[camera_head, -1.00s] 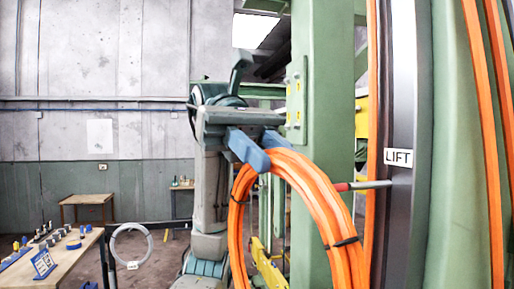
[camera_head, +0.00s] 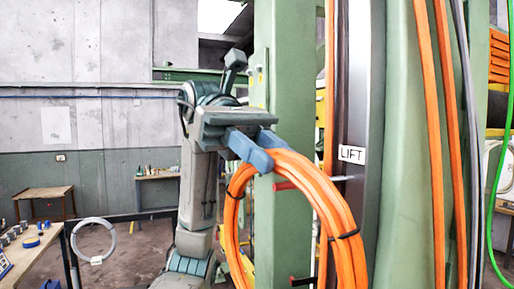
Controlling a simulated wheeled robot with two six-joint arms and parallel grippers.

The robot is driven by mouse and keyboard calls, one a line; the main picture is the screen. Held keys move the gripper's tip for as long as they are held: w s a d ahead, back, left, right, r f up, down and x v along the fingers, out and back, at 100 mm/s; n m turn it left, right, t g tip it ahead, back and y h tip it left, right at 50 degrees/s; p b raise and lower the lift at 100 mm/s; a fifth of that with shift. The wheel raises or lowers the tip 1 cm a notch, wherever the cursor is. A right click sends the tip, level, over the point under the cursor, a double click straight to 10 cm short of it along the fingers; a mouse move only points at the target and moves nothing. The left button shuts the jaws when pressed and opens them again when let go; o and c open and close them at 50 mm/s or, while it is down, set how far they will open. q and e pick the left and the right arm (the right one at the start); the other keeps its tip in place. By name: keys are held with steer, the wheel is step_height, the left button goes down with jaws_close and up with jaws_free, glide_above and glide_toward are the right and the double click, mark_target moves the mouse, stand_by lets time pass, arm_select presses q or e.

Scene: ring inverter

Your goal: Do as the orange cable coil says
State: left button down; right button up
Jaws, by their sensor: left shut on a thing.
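The orange cable coil (camera_head: 325,200) hangs upright from my left gripper (camera_head: 262,146), whose blue fingers are shut on its top. Black ties bind the coil. Just behind the coil, a peg with a red base and a metal tip (camera_head: 312,182) sticks out sideways near a white label reading "LIFT" (camera_head: 351,154). The label is on a dark vertical rail. I cannot tell whether the coil touches the peg. A second dark peg with a red end (camera_head: 302,281) shows low down by the coil. My right gripper is not in view.
A green column (camera_head: 283,90) stands right behind the coil. Orange cables (camera_head: 432,120) run down the right side. A wooden workbench (camera_head: 40,262) with small parts is at lower left, with a white coil (camera_head: 93,238) hanging at its end. Open floor lies beyond.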

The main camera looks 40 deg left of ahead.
arm_select(q)
steer(key=shift+w+d+r+p, duration=0.1)
steer(key=shift+w+d+p, duration=0.3)
steer(key=shift+w, duration=0.45)
steer(key=shift+w+d+f+p, duration=0.2)
steer(key=shift+w+d, duration=0.1)
steer(key=shift+w, duration=0.4)
steer(key=shift+w+d+f+p, duration=0.15)
steer(key=shift+w+d+p, duration=0.1)
steer(key=shift+w, duration=0.45)
steer(key=shift+w+d+f+p, duration=0.2)
steer(key=shift+w+d, duration=0.1)
steer(key=shift+w, duration=0.4)
steer(key=c, duration=1)
jaws_free()
steer(key=shift+s+r, duration=0.1)
steer(key=shift+s, duration=0.15)
